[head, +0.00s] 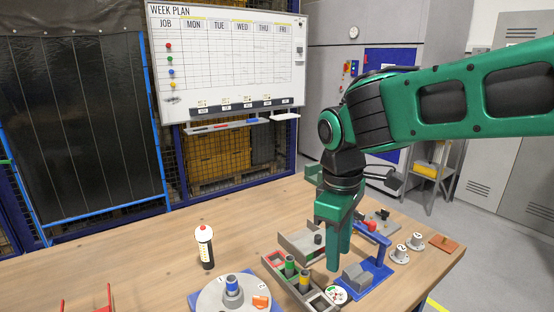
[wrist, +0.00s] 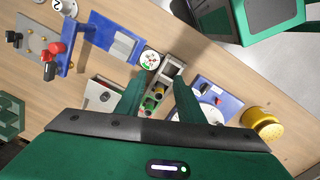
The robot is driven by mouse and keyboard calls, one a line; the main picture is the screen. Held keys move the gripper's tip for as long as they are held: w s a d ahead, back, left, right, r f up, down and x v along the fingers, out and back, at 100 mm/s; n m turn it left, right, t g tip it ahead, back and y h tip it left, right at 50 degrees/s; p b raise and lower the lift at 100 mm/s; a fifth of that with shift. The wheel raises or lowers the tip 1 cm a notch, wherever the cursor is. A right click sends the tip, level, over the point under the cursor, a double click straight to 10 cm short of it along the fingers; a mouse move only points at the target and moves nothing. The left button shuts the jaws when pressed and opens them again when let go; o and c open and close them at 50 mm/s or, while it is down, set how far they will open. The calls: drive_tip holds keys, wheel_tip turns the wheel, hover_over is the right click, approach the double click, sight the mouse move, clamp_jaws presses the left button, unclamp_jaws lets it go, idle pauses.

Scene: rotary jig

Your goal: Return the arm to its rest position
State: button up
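My gripper (head: 338,262) is at the end of my green arm, pointing down over the workbench. In the wrist view its two fingers (wrist: 158,84) stand apart with nothing held between them. The tray also shows between the fingers in the wrist view (wrist: 171,70). The fingertips appear above the tray; their exact height is hard to tell.
A blue fixture (head: 375,272) with a red knob stands close right of the gripper. A grey open bin (head: 296,246) is behind-left. A round dial plate (head: 212,301) and white bottle (head: 205,250) stand left. The bench's left side (head: 130,275) is mostly clear.

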drive_tip(key=s+d+f+m, duration=0.15)
drive_tip(key=d+m, duration=0.25)
drive_tip(key=d, duration=0.5)
drive_tip(key=s+d+m, duration=0.3)
drive_tip(key=d+m, duration=0.1)
drive_tip(key=d, duration=0.4)
drive_tip(key=s+d+f+m, duration=0.2)
drive_tip(key=s+d+m, duration=0.2)
drive_tip(key=s+d, duration=0.2)
drive_tip(key=s+d+f+m+y, duration=0.1)
drive_tip(key=s+d+f+m, duration=0.1)
drive_tip(key=s+d+m, duration=0.3)
drive_tip(key=s, duration=0.2)
drive_tip(key=shift+s+d+f, duration=0.3)
drive_tip(key=shift+s+d, duration=0.05)
drive_tip(key=shift+s, duration=0.05)
drive_tip(key=shift+w+f+g, duration=0.25)
drive_tip(key=shift+w+g, duration=0.05)
drive_tip(key=shift+w, duration=0.3)
drive_tip(key=shift+c, duration=1)
